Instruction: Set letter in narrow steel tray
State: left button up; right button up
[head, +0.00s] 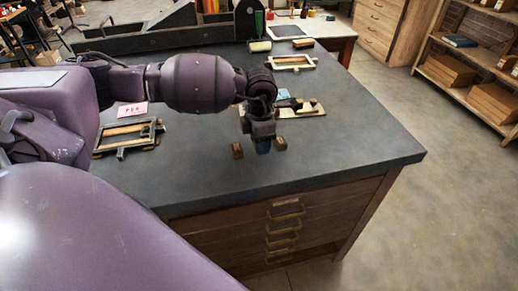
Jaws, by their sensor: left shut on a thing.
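My left gripper (261,138) points down over the front part of the dark table, shut on a small blue-teal piece (263,147). Its shape is mostly hidden, and I cannot tell whether it is the letter. Two small brown blocks (237,151) show at either side of the gripper, the other on its right (281,143). A narrow metal-edged tray with a wooden strip (128,149) lies to the left, beside a pink card marked "PER" (132,109). A similar frame-like tray (291,63) lies at the back right. I cannot tell which is the steel tray. My right gripper is out of view.
A pale board (313,111) with small dark and light pieces lies behind the gripper, partly hidden by it. A dark press (150,36) stands along the back. The table's (350,140) right side is clear. Shelves (470,60) stand beyond the floor at right.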

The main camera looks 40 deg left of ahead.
pick_arm(q)
jog(key=shift+r+p, duration=0.7)
jog(key=shift+r, duration=0.85)
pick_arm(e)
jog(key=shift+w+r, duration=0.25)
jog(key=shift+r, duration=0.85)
